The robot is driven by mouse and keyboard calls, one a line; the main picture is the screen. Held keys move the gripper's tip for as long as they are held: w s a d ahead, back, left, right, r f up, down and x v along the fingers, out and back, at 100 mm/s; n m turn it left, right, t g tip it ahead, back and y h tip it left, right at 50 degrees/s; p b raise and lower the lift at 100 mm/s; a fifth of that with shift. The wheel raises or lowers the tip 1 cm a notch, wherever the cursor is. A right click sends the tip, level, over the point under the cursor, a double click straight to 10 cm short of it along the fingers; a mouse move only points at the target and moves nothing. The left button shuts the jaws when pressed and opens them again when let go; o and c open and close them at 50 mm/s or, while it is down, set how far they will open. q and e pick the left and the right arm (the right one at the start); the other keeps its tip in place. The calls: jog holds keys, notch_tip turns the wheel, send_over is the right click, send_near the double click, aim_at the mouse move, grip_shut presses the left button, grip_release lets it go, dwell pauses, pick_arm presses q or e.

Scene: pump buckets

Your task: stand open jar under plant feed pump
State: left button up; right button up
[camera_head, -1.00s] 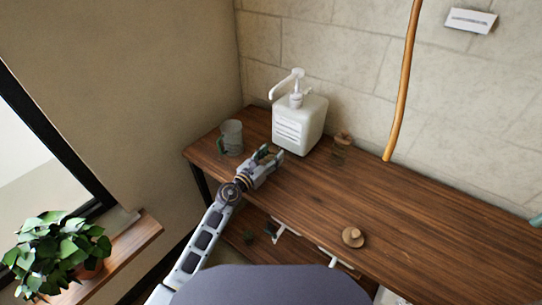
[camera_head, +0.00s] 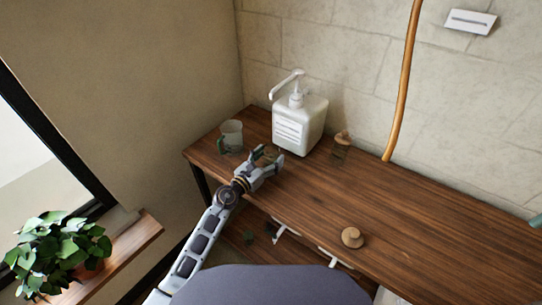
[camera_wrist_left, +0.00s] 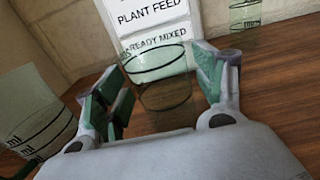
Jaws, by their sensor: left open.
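The white plant feed pump bottle (camera_head: 299,128) stands at the back of the wooden bench, its spout pointing left. Its "PLANT FEED" label (camera_wrist_left: 160,18) shows in the left wrist view. The open glass jar (camera_wrist_left: 165,92) stands upright in front of the bottle, between the spread fingers of my left gripper (camera_wrist_left: 165,85); no lid shows on it. In the head view the jar is mostly hidden by my left gripper (camera_head: 267,157), which is open below the spout side. I cannot tell whether the jar is exactly beneath the spout tip. My right gripper is out of view.
A measuring jug (camera_head: 231,137) with a green handle stands left of my gripper. A second glass jar with a wooden lid (camera_head: 340,147) stands right of the bottle. A loose round wooden lid (camera_head: 352,238) lies near the front edge.

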pick_arm(q)
jog(key=v, duration=0.8)
jog(key=shift+s+a, duration=0.15)
jog(key=shift+s, duration=0.1)
jog(key=shift+s+a, duration=0.4)
jog(key=shift+s, duration=0.1)
jog(key=shift+s+a, duration=0.15)
jog(key=shift+s, duration=0.05)
jog(key=shift+s+a, duration=0.1)
jog(key=shift+s, duration=0.05)
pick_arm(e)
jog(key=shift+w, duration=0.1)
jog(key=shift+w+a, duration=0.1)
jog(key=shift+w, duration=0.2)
